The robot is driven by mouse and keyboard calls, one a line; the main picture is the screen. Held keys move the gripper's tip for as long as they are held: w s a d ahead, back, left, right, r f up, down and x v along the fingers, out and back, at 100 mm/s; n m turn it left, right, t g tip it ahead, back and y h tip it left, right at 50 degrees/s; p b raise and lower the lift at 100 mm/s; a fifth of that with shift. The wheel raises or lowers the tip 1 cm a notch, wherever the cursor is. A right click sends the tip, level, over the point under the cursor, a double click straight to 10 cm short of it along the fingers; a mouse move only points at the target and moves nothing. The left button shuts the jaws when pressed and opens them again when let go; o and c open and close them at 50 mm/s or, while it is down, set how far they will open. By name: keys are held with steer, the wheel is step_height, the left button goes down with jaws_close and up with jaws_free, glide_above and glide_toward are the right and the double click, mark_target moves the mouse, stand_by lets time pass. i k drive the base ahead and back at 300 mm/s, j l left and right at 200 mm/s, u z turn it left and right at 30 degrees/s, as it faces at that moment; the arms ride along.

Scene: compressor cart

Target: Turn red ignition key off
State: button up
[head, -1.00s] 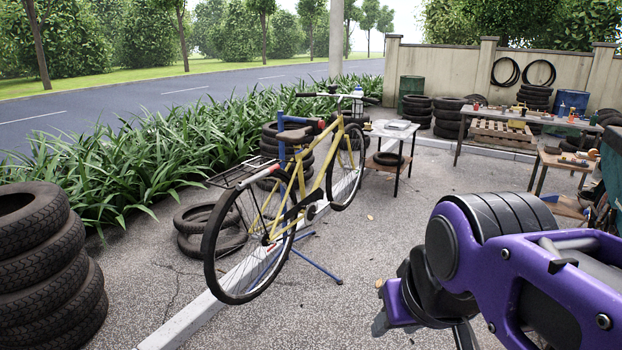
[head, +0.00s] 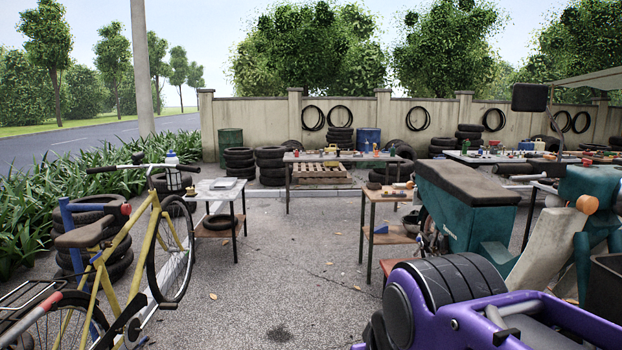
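No red ignition key can be made out in the head view. A teal machine with a dark padded top (head: 468,207) stands at the right, partly behind my arm; whether it carries the key cannot be told. My purple arm fills the lower right of the picture. Its gripper end is hidden or cut off at the bottom edge, so the fingers do not show.
A yellow bicycle (head: 135,265) stands at the left. A long workbench (head: 340,157), stacked tyres (head: 270,165) and a wall (head: 260,120) lie behind.

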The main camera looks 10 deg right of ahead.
mark_target(586, 162)
steer(key=i+z, duration=0.35)
steer(key=i, duration=0.15)
steer(key=i+j+z, duration=0.1)
steer(key=i+z, duration=0.5)
steer(key=z, duration=0.2)
steer(key=i+j+z, duration=0.15)
steer(key=z, duration=0.2)
steer(key=i+j+z, duration=0.1)
steer(key=z, duration=0.3)
steer(key=i+j, duration=0.05)
